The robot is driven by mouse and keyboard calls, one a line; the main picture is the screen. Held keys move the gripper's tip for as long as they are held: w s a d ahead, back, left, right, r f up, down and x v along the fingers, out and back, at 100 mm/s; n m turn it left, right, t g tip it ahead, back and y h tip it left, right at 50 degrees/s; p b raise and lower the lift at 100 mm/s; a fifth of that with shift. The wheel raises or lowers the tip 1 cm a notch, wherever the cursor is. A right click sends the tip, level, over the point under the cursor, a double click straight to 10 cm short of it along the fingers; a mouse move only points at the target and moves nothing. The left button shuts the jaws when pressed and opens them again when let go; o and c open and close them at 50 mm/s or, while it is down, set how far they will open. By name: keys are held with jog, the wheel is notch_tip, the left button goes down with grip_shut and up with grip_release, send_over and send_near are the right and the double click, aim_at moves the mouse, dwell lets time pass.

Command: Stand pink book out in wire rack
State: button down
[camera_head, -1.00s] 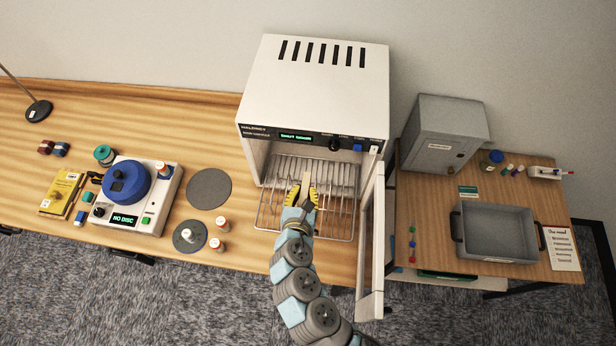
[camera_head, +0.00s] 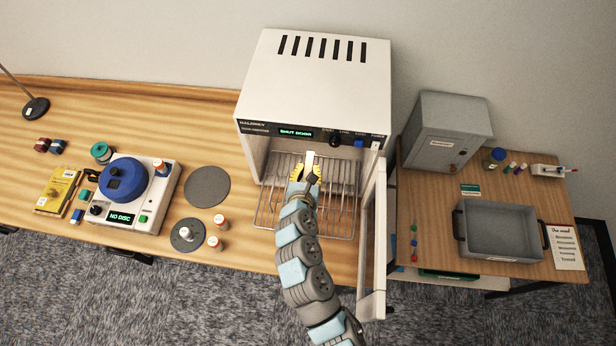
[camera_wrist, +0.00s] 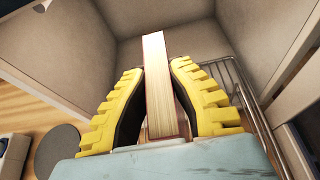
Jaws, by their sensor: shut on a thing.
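The pink book (camera_head: 309,159) is held upright between the yellow fingers of my gripper (camera_head: 304,172). In the wrist view the book (camera_wrist: 161,85) shows its cream page edges, with a thin strip of pink-red cover at the side. My gripper (camera_wrist: 160,105) is shut on it from both sides. They are at the open front of the white cabinet (camera_head: 315,85), over the wire rack (camera_head: 266,207). The rack sticks out of the cabinet, and its wires also show in the wrist view (camera_wrist: 236,78). Whether the book's lower edge touches the rack is hidden.
The cabinet door (camera_head: 373,245) stands open on the right. Cabinet side walls are close around the gripper. A disc machine (camera_head: 130,195), a yellow book (camera_head: 58,190) and small bottles lie left. A grey tray (camera_head: 500,228) is on the right table.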

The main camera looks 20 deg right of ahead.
jog(key=shift+f+b, duration=1.45)
jog(key=shift+f, duration=0.3)
jog(key=shift+f, duration=0.15)
jog(key=c, duration=1.1)
grip_release()
jog(key=shift+b+v, duration=1.25)
jog(key=shift+v, duration=4.85)
